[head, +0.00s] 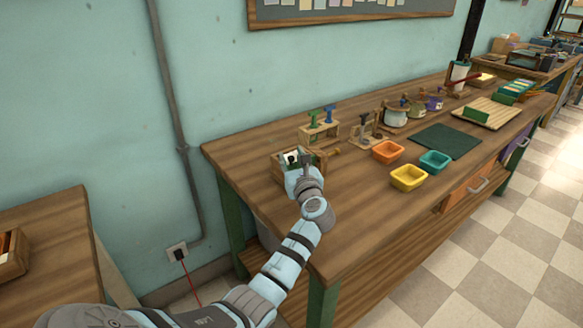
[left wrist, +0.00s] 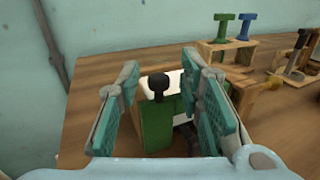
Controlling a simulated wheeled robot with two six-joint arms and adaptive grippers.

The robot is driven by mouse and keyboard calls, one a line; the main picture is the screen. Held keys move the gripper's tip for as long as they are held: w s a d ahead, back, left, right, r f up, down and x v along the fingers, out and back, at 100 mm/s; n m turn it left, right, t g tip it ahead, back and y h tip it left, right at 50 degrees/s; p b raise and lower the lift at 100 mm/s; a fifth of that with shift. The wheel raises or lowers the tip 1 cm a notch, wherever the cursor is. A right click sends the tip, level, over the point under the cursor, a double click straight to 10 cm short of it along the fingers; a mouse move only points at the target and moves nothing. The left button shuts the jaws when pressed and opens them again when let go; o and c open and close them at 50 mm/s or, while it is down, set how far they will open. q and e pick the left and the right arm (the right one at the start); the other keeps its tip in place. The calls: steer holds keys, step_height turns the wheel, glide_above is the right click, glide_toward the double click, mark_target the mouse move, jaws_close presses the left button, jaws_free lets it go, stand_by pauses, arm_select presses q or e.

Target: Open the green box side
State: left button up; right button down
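The green box side (left wrist: 156,125) shows in the left wrist view as an upright green panel with a black knob (left wrist: 157,84) above it. A white surface lies behind the knob. The wooden box (head: 281,163) stands near the left end of the workbench in the head view, partly covered by my gripper. My left gripper (left wrist: 161,106) is open, with teal finger pads on either side of the green panel and knob. I see gaps between the pads and the knob; the panel's lower part is hidden. My right gripper is in neither view.
A wooden stand with green and blue pegs (head: 320,122) is just behind the box. Orange (head: 387,152), yellow (head: 408,178) and teal (head: 435,162) trays sit to the right, near a dark green mat (head: 446,141). The bench's front left top (head: 345,225) is clear.

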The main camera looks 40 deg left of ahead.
arm_select(q)
steer(key=shift+w+a+r, duration=0.1)
steer(key=shift+w+a, duration=0.15)
steer(key=shift+a, duration=0.1)
jaws_close()
